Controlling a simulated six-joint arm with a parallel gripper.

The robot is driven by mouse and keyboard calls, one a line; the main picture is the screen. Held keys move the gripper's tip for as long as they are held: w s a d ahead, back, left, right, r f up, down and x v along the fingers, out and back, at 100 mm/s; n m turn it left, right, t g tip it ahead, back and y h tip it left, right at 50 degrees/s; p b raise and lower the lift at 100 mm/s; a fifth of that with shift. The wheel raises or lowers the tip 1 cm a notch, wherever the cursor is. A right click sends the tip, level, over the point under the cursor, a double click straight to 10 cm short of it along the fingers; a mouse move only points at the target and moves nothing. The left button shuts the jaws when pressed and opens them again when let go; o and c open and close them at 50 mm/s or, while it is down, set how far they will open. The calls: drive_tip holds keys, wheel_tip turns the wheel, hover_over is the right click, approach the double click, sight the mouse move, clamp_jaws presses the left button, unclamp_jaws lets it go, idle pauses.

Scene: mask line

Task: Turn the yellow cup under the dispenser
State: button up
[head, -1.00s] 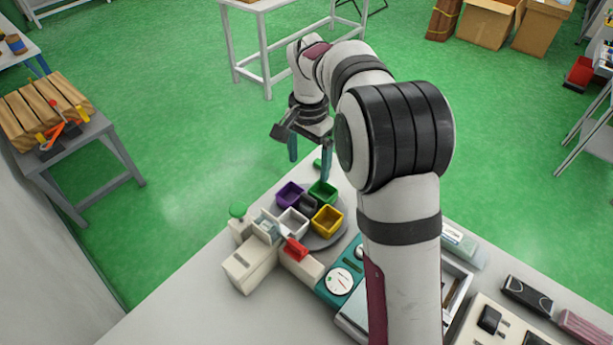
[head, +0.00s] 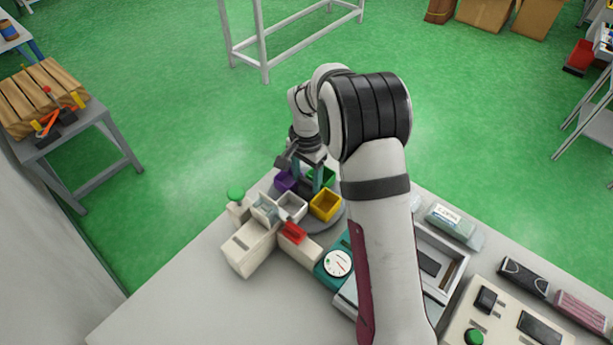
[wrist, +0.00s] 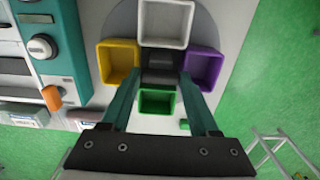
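The yellow cup (head: 325,206) is a square open box on the right of a round grey turntable (head: 335,220); in the wrist view it is at the left (wrist: 106,62). The white cup (head: 292,207) is beside the beige dispenser-like unit (head: 248,248) with a clear part on top. The purple cup (head: 284,180) and green cup (head: 326,174) sit at the back. My gripper (head: 307,186) points down over the turntable. In the wrist view its teal fingers (wrist: 159,76) are spread around the dark hub (wrist: 160,66), with nothing held between them. Whether they touch it is unclear.
A red block (head: 293,231) and a teal unit with a white dial (head: 338,263) stand close in front of the turntable. A green knob (head: 236,192) is at the left. Trays and boxes fill the table's right; its front left is bare.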

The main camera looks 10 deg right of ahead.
clamp_jaws()
idle(0.4)
drive_tip(key=m, duration=0.8)
drive_tip(key=shift+m, duration=0.3)
drive_tip(key=m, duration=0.4)
drive_tip(key=shift+m, duration=2.5)
drive_tip(key=o, duration=0.5)
unclamp_jaws()
